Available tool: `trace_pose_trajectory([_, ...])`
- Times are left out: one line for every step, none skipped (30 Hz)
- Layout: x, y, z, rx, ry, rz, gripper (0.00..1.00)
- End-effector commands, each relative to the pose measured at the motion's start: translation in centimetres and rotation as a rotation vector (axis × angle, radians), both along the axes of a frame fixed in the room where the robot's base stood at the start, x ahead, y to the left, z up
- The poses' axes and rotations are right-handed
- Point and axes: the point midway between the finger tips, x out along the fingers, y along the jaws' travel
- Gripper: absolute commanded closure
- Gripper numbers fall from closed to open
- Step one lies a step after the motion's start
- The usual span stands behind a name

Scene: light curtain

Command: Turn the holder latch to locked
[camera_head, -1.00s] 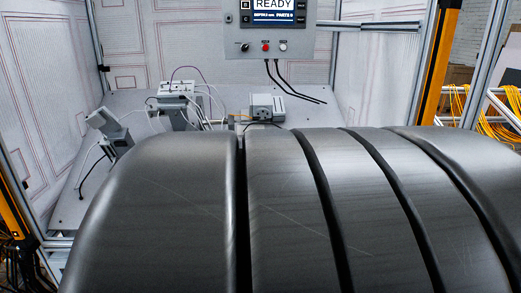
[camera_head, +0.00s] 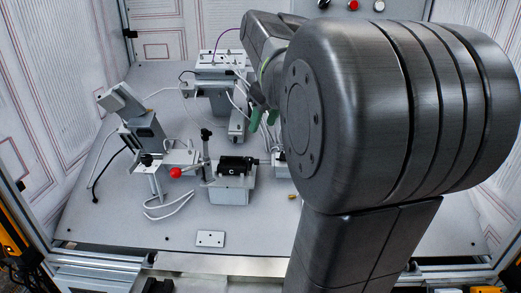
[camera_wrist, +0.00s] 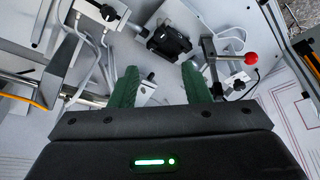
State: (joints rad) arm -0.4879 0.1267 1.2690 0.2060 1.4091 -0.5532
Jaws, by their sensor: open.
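A holder (camera_head: 231,193) with a black part marked "C" (camera_head: 236,165) on its grey block stands mid-table in the head view. The black part also shows at the top of the wrist view (camera_wrist: 167,42). A black-knobbed lever (camera_head: 206,150) stands upright beside the holder, and a red ball knob (camera_head: 176,173) lies to its left; the red knob is at the upper right of the wrist view (camera_wrist: 251,59). I cannot tell which is the latch. My gripper (camera_wrist: 160,68) is open and empty, its green fingers above the table and apart from the holder. My arm hides part of the scene.
A grey device with cables (camera_head: 220,80) stands at the back. A tilted grey unit (camera_head: 128,108) is at the left. Loose cables lie between them. The table's front (camera_head: 150,225) is mostly clear, with a small plate (camera_head: 210,239). My arm covers the right side.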

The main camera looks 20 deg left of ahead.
Motion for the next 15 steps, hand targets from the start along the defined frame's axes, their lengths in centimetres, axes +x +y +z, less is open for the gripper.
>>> trace_pose_trajectory([0.1, 0.2, -0.8, -0.002, 0.005, 0.0, 0.57])
trace_pose_trajectory([0.2, 0.4, -1.2, -0.002, 0.004, 0.0, 0.57])
trace_pose_trajectory([0.3, 0.6, -1.9, -0.003, 0.004, 0.0, 0.57])
trace_pose_trajectory([0.4, 0.8, -2.5, -0.003, 0.006, -0.001, 0.57])
trace_pose_trajectory([0.6, 1.0, -3.1, -0.003, 0.006, -0.001, 0.57])
trace_pose_trajectory([0.7, 1.3, -4.0, -0.003, 0.006, -0.001, 0.57])
trace_pose_trajectory([0.8, 1.5, -4.6, -0.004, 0.007, -0.001, 0.57])
trace_pose_trajectory([1.0, 1.8, -5.2, -0.004, 0.005, -0.001, 0.57])
trace_pose_trajectory([1.1, 2.0, -6.0, -0.003, 0.006, -0.001, 0.57])
trace_pose_trajectory([1.3, 2.2, -6.6, -0.003, 0.006, -0.001, 0.57])
trace_pose_trajectory([1.4, 2.4, -7.2, -0.004, 0.006, -0.002, 0.57])
trace_pose_trajectory([1.5, 2.7, -7.9, -0.004, 0.006, -0.002, 0.57])
trace_pose_trajectory([1.7, 2.9, -8.4, -0.003, 0.004, -0.002, 0.57])
trace_pose_trajectory([1.8, 3.0, -8.9, -0.003, 0.005, -0.002, 0.57])
trace_pose_trajectory([1.9, 3.3, -9.5, -0.003, 0.004, -0.002, 0.57])
